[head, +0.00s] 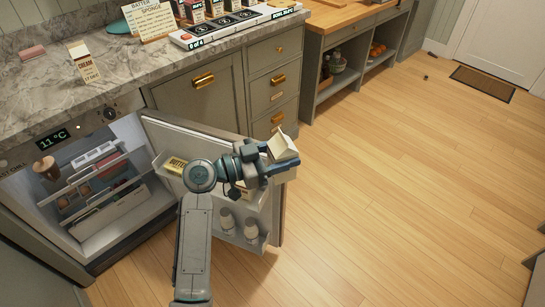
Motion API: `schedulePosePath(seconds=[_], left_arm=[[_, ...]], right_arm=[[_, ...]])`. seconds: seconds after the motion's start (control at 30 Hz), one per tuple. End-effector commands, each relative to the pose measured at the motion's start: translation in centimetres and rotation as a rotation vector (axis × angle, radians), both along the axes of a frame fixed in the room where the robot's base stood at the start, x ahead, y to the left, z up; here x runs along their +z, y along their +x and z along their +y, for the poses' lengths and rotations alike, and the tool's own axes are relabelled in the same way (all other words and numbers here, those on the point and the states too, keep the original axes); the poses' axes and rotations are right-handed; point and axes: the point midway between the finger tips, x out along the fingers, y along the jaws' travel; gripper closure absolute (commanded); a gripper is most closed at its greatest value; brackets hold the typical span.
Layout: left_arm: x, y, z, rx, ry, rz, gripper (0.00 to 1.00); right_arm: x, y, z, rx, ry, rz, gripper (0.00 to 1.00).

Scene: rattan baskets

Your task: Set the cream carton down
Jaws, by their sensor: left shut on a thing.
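My left gripper (272,164) is shut on a pale, box-like carton (284,146) with a slanted top. It holds the carton at the outer end of the open fridge door (205,133); I cannot tell whether the carton touches the door. No lettering shows on its visible faces, and the jaws hide its lower part. On the marble counter, a pale carton or card lettered CREAM (84,62) stands at the left. My right gripper is not in view.
The fridge (110,217) is open, with racks and items inside. The door shelves hold a yellow butter pack (177,166) and white bottles (251,230). The floor at right is mostly clear.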

Motion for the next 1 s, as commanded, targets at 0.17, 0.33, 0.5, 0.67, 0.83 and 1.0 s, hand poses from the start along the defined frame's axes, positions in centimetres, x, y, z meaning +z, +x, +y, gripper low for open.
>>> schedulePosePath(seconds=[0.17,0.33,0.5,0.67,0.83,1.0], left_arm=[[0.1,-0.1,1.0,-0.103,0.006,-0.003,0.79],[0.0,-0.6,2.1,-0.250,0.004,0.000,0.79],[0.0,-1.0,2.9,-0.360,0.003,-0.001,0.79],[0.0,-1.1,3.1,-0.390,0.000,-0.001,0.79],[-1.2,-1.0,2.9,-0.316,-0.001,0.002,0.79],[-4.3,-0.6,3.1,-0.083,-0.002,0.006,0.79]], right_arm=[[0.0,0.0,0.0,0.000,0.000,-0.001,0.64],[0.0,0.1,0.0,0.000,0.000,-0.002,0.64],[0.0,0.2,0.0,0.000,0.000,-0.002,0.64],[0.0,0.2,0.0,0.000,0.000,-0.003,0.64],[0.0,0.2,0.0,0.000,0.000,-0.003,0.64],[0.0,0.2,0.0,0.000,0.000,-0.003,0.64]])
